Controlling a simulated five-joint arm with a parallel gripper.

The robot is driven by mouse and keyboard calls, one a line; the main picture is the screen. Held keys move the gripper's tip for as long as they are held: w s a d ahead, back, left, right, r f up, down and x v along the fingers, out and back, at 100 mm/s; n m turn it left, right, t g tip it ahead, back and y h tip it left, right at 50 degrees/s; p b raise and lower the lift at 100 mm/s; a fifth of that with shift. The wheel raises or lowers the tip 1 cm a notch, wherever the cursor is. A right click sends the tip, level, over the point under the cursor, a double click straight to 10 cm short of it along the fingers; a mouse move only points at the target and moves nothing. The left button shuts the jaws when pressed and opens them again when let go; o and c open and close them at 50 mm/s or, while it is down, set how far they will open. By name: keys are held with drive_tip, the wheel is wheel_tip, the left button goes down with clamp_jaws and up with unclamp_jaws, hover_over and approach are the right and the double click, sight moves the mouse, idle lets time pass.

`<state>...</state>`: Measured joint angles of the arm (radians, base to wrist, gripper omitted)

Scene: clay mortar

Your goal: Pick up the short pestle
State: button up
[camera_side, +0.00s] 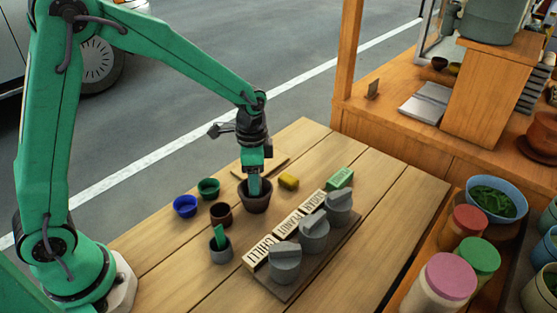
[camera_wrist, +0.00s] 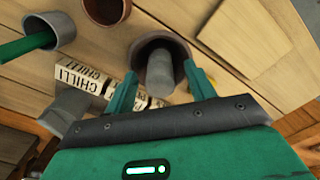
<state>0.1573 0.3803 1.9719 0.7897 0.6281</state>
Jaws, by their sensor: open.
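A dark clay mortar (camera_side: 257,204) stands on the wooden table; it also shows in the wrist view (camera_wrist: 141,60). A grey, blunt-ended pestle (camera_wrist: 161,72) stands in it, leaning toward my gripper in the wrist view. In the side view the pestle is hidden behind my fingers. My gripper (camera_side: 254,188) points down at the mortar's mouth. In the wrist view its green fingers (camera_wrist: 160,76) are apart, one on each side of the pestle, with gaps visible. I cannot tell how deep the fingertips sit relative to the rim.
A brown cup (camera_side: 221,214), a green bowl (camera_side: 208,188), a blue bowl (camera_side: 185,206) and a grey cup (camera_side: 221,254) holding a green item stand left. A yellow block (camera_side: 289,181), name blocks (camera_side: 288,224) and grey lidded jars (camera_side: 285,264) lie right. A flat board (camera_side: 273,163) lies behind.

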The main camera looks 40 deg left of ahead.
drive_tip(key=c, duration=1.1)
drive_tip(key=shift+o, duration=0.2)
drive_tip(key=shift+r, duration=0.15)
drive_tip(key=shift+r, duration=0.6)
drive_tip(key=r, duration=0.3)
drive_tip(key=shift+s+d+r, duration=0.1)
drive_tip(key=shift+s+d, duration=0.1)
drive_tip(key=shift+d, duration=0.15)
drive_tip(key=s+d+r, duration=0.6)
drive_tip(key=s+d, duration=0.1)
drive_tip(key=d, duration=0.1)
drive_tip(key=shift+d+r, duration=0.15)
drive_tip(key=shift+r, duration=0.05)
drive_tip(key=s+a, duration=0.2)
drive_tip(key=a, duration=0.9)
drive_tip(key=shift+a+f, duration=0.3)
